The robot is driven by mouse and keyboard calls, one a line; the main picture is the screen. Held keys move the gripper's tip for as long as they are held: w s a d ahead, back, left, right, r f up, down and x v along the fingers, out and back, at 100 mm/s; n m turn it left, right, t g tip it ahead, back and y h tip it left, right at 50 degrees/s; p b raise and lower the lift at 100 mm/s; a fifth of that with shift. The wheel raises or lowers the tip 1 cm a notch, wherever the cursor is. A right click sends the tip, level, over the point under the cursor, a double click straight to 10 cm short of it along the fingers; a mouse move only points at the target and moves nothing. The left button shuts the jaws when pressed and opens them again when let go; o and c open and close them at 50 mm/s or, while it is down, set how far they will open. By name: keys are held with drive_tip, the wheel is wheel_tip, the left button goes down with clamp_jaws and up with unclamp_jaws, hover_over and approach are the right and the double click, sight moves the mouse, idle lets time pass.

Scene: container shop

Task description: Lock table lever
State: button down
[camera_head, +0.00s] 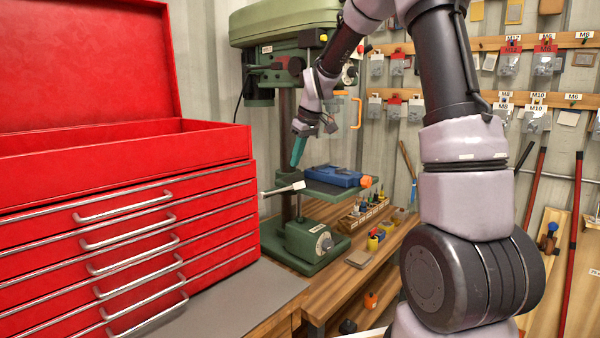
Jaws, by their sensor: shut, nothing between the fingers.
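The green drill press (315,245) stands on the wooden bench behind the red tool chest. Its table (322,188) sits partway up the column and carries a blue vise (335,175). A short light-coloured lever with a dark end (288,188) sticks out at the left side of the table, near the column; I take it to be the table lever. My gripper (296,164) has teal fingers and points down just above this lever. The fingers look shut and empty. A small gap seems to lie between fingertips and lever, but I cannot tell whether they touch.
The open red tool chest (100,190) fills the left side. Small bottles and bits in a wooden holder (362,213) stand right of the press. Hardware packets hang on the back wall.

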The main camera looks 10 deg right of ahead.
drive_tip(key=shift+s+d+f, duration=0.15)
drive_tip(key=shift+s+f, duration=0.05)
drive_tip(key=shift+f, duration=0.5)
drive_tip(key=shift+s+d+f, duration=0.1)
drive_tip(key=shift+s+f, duration=0.1)
drive_tip(key=shift+f, duration=0.45)
drive_tip(key=shift+s+d+f, duration=0.15)
drive_tip(key=shift+s+f, duration=0.05)
drive_tip(key=shift+f, duration=0.5)
drive_tip(key=shift+s+d+f, duration=0.15)
drive_tip(key=shift+f, duration=0.1)
wheel_tip(320, 180, down, 10)
drive_tip(key=s+d, duration=0.2)
drive_tip(key=s, duration=0.1)
drive_tip(key=shift+f, duration=0.2)
drive_tip(key=shift+w, duration=0.1)
